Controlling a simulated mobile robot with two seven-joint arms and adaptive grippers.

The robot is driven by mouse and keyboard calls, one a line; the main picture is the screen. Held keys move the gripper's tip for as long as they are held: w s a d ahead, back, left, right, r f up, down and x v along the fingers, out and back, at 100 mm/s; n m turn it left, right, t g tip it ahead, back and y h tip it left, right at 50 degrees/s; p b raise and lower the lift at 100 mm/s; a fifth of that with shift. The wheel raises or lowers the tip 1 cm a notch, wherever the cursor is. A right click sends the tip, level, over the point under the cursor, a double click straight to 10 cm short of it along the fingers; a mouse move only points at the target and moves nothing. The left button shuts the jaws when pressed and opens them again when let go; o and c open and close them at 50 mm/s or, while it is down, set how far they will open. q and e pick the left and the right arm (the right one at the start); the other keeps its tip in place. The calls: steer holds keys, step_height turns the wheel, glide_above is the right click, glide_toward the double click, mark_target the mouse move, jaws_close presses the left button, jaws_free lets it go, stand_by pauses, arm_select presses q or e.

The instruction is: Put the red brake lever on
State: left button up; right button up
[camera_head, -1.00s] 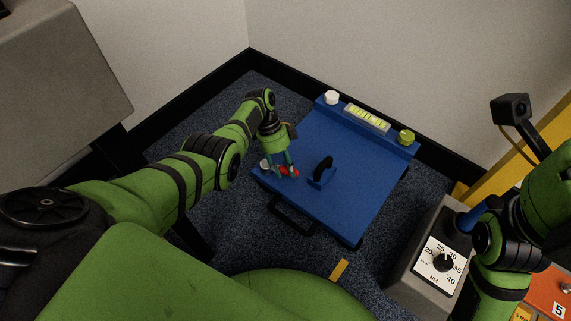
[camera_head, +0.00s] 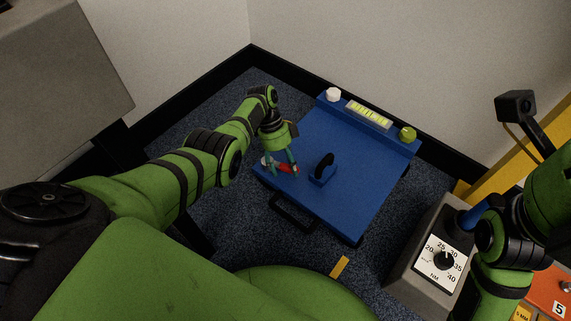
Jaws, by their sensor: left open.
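The red brake lever (camera_head: 287,168) lies low on the left part of the blue panel (camera_head: 345,205), close to its left edge. My left gripper (camera_head: 281,169) is right at the red lever, pointing down, with its teal fingers spread open on either side of it. The fingers hide part of the lever. A small pale round part (camera_head: 265,161) shows beside the left fingers. My right arm (camera_head: 505,240) is at the right edge; its gripper fingers cannot be made out.
A black lever (camera_head: 324,167) stands on the blue panel just right of my left gripper. A white knob (camera_head: 333,95), a lit yellow-green display (camera_head: 369,115) and a green-yellow knob (camera_head: 408,134) line the far edge. A grey dial box (camera_head: 440,262) stands at right.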

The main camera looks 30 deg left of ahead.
arm_select(q)
steer(key=v, duration=1.2)
steer(key=shift+f, duration=0.1)
